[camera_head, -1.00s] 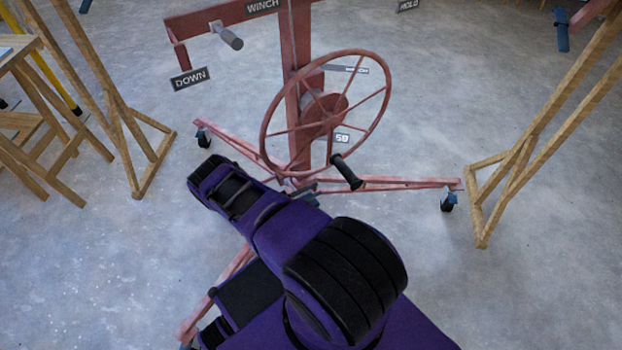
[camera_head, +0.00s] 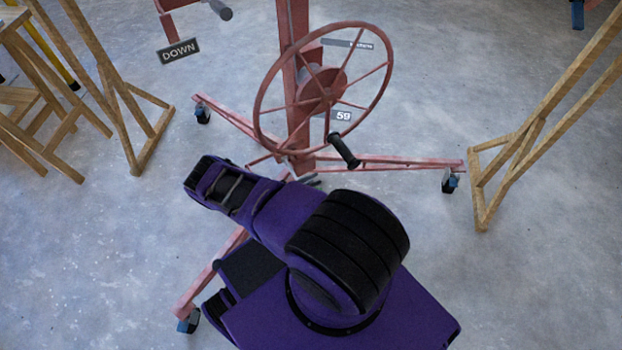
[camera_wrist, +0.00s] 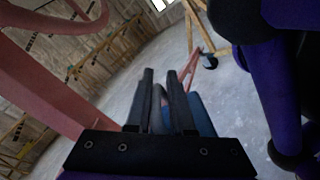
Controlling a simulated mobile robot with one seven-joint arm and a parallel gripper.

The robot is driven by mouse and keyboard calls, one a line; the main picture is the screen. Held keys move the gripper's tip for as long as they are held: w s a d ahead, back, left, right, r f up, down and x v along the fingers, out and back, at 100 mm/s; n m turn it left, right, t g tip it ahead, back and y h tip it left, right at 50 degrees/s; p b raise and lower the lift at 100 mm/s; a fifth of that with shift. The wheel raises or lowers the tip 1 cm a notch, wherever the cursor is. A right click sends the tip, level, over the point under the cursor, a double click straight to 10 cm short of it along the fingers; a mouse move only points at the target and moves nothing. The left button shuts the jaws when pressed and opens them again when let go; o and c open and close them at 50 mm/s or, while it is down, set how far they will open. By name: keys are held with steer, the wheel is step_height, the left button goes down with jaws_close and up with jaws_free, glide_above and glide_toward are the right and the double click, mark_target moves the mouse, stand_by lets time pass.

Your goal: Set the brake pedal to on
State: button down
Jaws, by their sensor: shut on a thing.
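My gripper (camera_wrist: 160,76) shows in the wrist view, with its two dark fingers close together and shut on a grey piece (camera_wrist: 158,106) between them. This piece appears to be the brake pedal, low at the foot of the red lift. A blue part (camera_wrist: 196,112) shows just right of the fingers. In the head view my purple arm reaches toward the base of the red post (camera_head: 297,120). It hides most of the pedal area, and only a small grey piece (camera_head: 307,181) shows there. I cannot tell the pedal's setting.
A red handwheel (camera_head: 268,78) with a black handle (camera_head: 343,150) stands above my arm. Red legs on casters (camera_head: 449,180) spread across the floor. A DOWN sign (camera_head: 179,51) hangs at upper left. Wooden stands (camera_head: 487,190) flank the lift. Floor is open at lower right.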

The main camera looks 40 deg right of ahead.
steer(key=shift+w+a, duration=0.15)
steer(key=shift+w, duration=0.25)
steer(key=c, duration=0.9)
jaws_free()
steer(key=shift+s, duration=0.3)
steer(key=a, duration=0.4)
steer(key=w+a, duration=0.1)
steer(key=a, duration=0.2)
steer(key=w+a, duration=0.1)
steer(key=a, duration=0.3)
steer(key=shift+w+a, duration=0.1)
steer(key=shift+a, duration=0.2)
